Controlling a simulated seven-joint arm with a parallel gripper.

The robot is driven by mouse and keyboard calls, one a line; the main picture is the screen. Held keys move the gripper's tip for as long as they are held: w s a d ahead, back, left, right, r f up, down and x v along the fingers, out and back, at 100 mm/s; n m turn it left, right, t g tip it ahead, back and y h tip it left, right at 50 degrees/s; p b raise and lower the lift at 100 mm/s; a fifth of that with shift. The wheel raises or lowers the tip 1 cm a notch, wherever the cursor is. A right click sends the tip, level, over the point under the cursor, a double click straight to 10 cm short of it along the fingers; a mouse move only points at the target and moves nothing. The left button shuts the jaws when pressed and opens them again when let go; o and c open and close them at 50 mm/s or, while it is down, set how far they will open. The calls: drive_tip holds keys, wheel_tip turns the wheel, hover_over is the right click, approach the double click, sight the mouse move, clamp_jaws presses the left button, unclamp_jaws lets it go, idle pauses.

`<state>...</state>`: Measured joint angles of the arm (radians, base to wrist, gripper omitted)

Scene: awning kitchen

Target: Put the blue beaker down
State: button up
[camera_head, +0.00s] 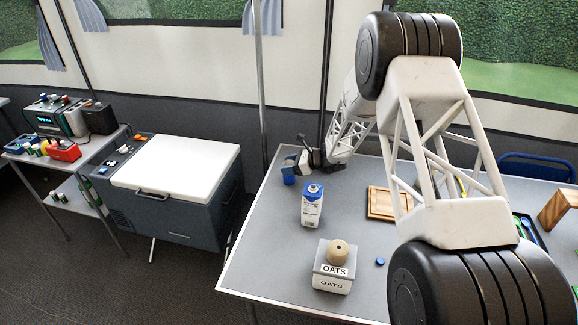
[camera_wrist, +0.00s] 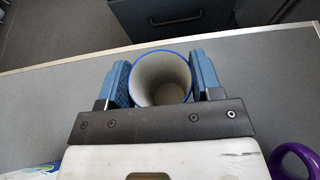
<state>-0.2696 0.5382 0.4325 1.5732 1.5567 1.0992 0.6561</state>
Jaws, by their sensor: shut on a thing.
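The blue beaker (camera_head: 289,176) is at the back left corner of the grey table (camera_head: 262,262) in the head view. In the wrist view the beaker (camera_wrist: 162,78) shows its pale inside and blue rim, mouth toward the camera. My gripper (camera_head: 302,163) is shut on it, with one blue finger pad on each side; the gripper also shows in the wrist view (camera_wrist: 162,82). The beaker looks upright and close to the tabletop. I cannot tell whether its base touches the table.
A wooden board (camera_head: 381,203) lies to the right. The table's left edge is close to the beaker. A purple ring-shaped thing (camera_wrist: 291,158) shows beside my gripper.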

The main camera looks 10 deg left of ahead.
drive_tip(key=shift+f, duration=0.1)
drive_tip(key=o, duration=0.9)
drive_tip(key=shift+d+r, duration=0.15)
drive_tip(key=shift+r, duration=0.05)
drive_tip(key=v, duration=1.1)
drive_tip(key=shift+d+r, duration=0.1)
drive_tip(key=shift+d, duration=0.25)
